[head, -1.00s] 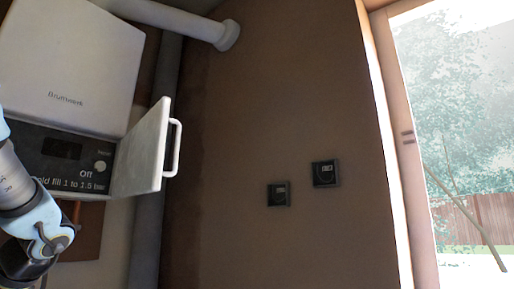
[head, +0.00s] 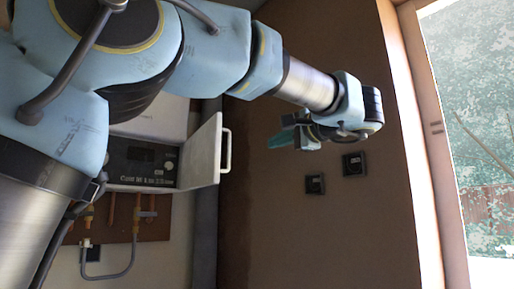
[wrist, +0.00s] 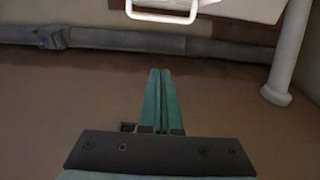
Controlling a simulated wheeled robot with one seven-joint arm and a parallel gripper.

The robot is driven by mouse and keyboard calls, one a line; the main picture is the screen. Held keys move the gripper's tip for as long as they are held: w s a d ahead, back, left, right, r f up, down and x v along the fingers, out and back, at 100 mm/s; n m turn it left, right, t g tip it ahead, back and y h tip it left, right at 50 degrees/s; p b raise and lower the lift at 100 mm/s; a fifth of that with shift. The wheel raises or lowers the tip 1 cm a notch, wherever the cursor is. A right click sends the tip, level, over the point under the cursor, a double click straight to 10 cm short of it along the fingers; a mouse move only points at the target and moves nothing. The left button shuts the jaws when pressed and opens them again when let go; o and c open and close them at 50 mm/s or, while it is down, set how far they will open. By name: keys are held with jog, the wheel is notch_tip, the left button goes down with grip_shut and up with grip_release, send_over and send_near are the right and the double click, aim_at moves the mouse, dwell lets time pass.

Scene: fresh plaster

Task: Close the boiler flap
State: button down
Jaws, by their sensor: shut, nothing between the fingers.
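The white boiler flap (head: 204,153) stands open in the head view, swung out from the right end of the dark control panel (head: 140,160). Its white loop handle (head: 226,150) is on its outer face. The boiler body is mostly hidden behind my arm. My gripper (head: 274,139) is to the right of the flap and handle, apart from them, in front of the brown wall. In the wrist view, my gripper's green fingers (wrist: 162,72) are together with nothing between them. The handle (wrist: 163,14) shows above the fingertips, at the top edge, with a gap.
Two dark wall controls (head: 353,163) are on the brown wall below and right of my gripper. A grey vertical pipe (head: 207,220) runs behind the flap. Copper pipes (head: 112,212) hang under the boiler. A window (head: 470,150) is at the right.

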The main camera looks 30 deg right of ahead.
jog(key=w+a+p, duration=0.4)
jog(key=w, duration=0.6)
jog(key=shift+w+a, duration=0.2)
jog(key=shift+a, duration=0.2)
jog(key=shift+a+f, duration=0.1)
